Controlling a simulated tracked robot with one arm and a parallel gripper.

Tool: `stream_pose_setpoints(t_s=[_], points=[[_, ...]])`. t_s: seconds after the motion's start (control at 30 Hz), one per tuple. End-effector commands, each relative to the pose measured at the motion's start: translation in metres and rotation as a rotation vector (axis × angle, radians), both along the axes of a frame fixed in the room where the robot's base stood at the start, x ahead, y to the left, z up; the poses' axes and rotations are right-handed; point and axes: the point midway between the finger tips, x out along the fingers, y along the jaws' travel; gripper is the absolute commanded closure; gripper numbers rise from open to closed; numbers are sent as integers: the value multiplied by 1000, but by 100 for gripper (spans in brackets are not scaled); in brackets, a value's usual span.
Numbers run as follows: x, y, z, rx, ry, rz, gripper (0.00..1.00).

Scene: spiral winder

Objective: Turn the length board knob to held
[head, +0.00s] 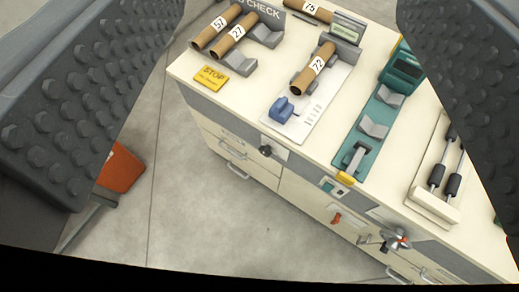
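A small black knob (265,150) sits on a light plate on the bench's front face. It is below the front end of a white board (318,113) that I take to be the length board. The knob's pointer direction is too small to read. On the board lie a brown tube marked 72 (313,69) in grey cradles and a blue block (282,110) near the front. My gripper (288,60) is open, its two dark studded fingers wide apart at the left and right edges. Nothing is between them at close range, and the knob shows in the gap, apart from both fingers.
Brown tubes (234,39) lie at the back left near a yellow STOP card (211,77). A green board (373,128) and a roller unit (434,207) stand to the right. A red-and-metal handle (397,239) sticks out in front. Grey floor (215,215) is clear; an orange object (121,168) stands left.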

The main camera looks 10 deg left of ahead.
Motion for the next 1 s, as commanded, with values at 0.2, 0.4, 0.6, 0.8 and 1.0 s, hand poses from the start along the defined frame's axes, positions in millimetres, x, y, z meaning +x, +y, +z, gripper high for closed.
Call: stream_pose_setpoints(t_s=[0.2,0.4,0.6,0.8,1.0], points=[[81,48,-76,0,3,78,38],[149,92,-156,2,-14,113,38],[203,124,-250,-16,-19,98,38],[241,144,-354,-64,-17,40,38],[259,154,-464,-161,-4,-44,38]])
